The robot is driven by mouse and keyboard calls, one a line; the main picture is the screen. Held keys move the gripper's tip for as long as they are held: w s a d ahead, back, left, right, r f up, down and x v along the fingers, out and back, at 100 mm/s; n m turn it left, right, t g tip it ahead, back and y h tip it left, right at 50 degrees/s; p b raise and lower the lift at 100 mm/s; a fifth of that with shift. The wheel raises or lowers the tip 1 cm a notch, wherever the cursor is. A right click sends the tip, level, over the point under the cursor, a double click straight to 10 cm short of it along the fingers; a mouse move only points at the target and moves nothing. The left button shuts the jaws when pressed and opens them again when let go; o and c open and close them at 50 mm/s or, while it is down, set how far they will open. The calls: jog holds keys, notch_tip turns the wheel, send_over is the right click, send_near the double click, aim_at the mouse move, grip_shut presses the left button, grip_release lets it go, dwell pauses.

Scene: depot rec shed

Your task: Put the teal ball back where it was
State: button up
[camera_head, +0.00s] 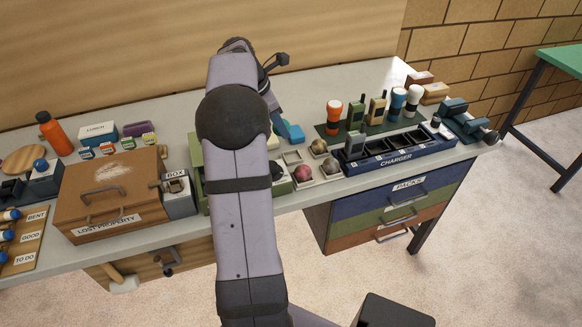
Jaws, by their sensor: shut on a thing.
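My arm crosses the middle of the picture and hides much behind it. A pale tray (318,180) with square compartments stands right of my arm. It holds a grey-brown ball (318,146), a pinkish ball (303,173) and a brown ball (330,165). Its back-left compartment (292,157) looks empty. A dark round thing (277,170) shows at the arm's edge, partly hidden.
A charger rack (400,152), radios (376,108) and torches (334,115) stand to the right. A brown lost property box (108,195), a grey box (178,196) and an orange bottle (54,134) stand left.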

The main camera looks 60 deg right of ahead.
jog(key=shift+s+a+x, duration=0.15)
jog(key=shift+a+x, duration=0.05)
jog(key=shift+x, duration=1.5)
jog(key=shift+s+a+x, duration=0.15)
jog(key=shift+a+x, duration=0.05)
jog(key=shift+x, duration=1.45)
jog(key=shift+s+a+x, duration=0.15)
jog(key=shift+a+x, duration=0.1)
jog(key=shift+x, duration=1.45)
jog(key=shift+f, duration=0.25)
jog(key=shift+a+f, duration=0.15)
jog(key=shift+f, duration=0.45)
